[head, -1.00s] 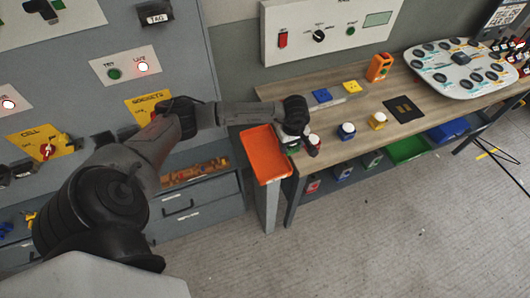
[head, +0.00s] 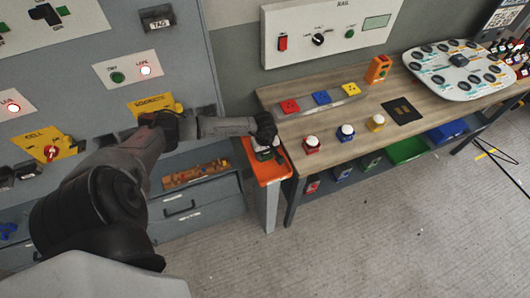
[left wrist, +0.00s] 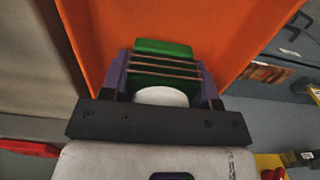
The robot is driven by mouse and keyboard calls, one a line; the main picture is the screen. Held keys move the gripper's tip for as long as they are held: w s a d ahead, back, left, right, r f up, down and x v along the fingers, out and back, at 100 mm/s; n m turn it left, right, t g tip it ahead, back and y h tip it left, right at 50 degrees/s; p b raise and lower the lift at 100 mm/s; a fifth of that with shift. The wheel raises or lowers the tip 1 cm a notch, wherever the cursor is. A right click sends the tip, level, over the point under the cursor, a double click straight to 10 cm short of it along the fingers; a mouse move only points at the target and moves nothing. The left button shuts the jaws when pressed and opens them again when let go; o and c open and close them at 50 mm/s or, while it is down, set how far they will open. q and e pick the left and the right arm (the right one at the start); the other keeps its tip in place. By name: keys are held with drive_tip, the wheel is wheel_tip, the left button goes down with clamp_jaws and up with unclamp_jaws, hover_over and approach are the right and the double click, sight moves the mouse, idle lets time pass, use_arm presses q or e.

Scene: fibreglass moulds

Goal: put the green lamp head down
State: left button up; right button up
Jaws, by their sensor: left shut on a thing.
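The green lamp head (left wrist: 163,48) is between the fingers of my left gripper in the left wrist view, with its white dome (left wrist: 160,97) towards the palm. In the head view my left gripper (head: 266,154) is over the orange tray (head: 272,173) at the bench's left end, and the gripper mostly hides the lamp head. The left wrist view shows the tray's orange surface (left wrist: 200,22) behind the lamp head. I cannot tell whether the lamp head touches the tray. My right gripper is not in view.
Red (head: 311,145), blue (head: 346,132) and yellow (head: 376,122) lamp heads stand on the wooden bench (head: 350,112). Red (head: 289,106), blue (head: 321,97) and yellow (head: 350,89) socket blocks lie behind them. A grey cabinet (head: 180,60) stands left of the tray.

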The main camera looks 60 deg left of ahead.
use_arm(q)
drive_tip(key=shift+f, duration=0.25)
drive_tip(key=shift+f, duration=0.1)
drive_tip(key=shift+f, duration=0.1)
drive_tip(key=o, duration=1.2)
